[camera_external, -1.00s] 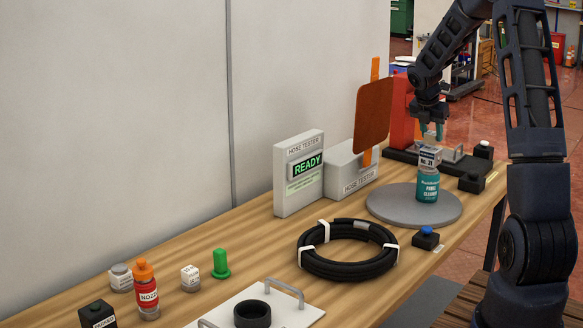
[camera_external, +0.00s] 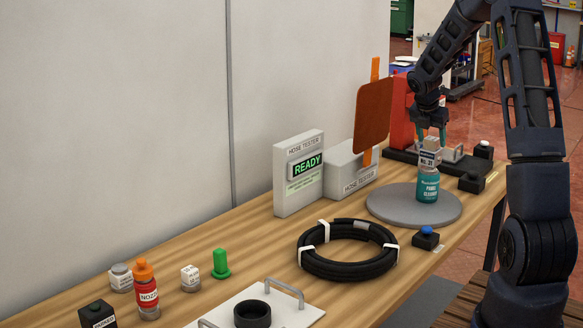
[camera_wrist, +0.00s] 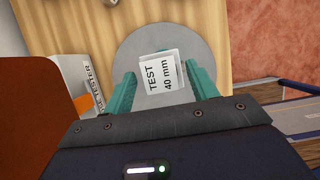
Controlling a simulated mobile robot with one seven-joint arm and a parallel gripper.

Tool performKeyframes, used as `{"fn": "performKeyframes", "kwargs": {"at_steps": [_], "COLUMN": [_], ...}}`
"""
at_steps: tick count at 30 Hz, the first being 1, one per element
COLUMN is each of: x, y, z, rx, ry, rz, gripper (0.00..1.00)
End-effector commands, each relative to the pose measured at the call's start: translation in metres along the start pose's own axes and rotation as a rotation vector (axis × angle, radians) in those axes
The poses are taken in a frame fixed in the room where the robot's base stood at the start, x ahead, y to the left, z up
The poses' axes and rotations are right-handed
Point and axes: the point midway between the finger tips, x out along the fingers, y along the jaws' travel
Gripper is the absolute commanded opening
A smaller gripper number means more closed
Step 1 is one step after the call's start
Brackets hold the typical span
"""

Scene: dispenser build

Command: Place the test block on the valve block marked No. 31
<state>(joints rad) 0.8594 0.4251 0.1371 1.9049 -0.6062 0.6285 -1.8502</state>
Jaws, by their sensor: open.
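The white test block (camera_wrist: 161,72), labelled TEST 40 mm, sits in the wrist view between my two teal fingers with a gap on each side. In the external view the test block (camera_external: 431,143) rests on top of the valve block marked No. 31 (camera_external: 429,158). That valve block tops a teal-labelled cleaner bottle (camera_external: 427,185) standing on the grey round plate (camera_external: 385,207). My gripper (camera_external: 432,132) is open, just above and around the top of the test block. In the wrist view the test block hides the valve block.
An orange-brown paddle (camera_external: 371,118) and the hose tester box (camera_external: 345,172) stand left of the gripper. A red stand (camera_external: 397,115) is behind it. A coiled black hose (camera_external: 347,262) and a blue-button box (camera_external: 426,239) lie in front of the plate.

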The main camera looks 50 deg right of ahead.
Motion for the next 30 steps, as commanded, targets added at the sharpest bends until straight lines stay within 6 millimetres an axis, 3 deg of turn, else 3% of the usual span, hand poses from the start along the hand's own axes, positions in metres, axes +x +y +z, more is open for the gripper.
{"fn": "performKeyframes", "kwargs": {"at_steps": [5,18,30], "x": [-0.022,-0.101,-0.125], "y": [0.001,0.001,0.001], "z": [0.001,0.0,-0.004], "rx": [0.0,0.0,0.01], "ry": [-0.002,-0.002,0.0], "rz": [0.003,0.002,0.004], "gripper": [0.58,0.58,0.58]}}
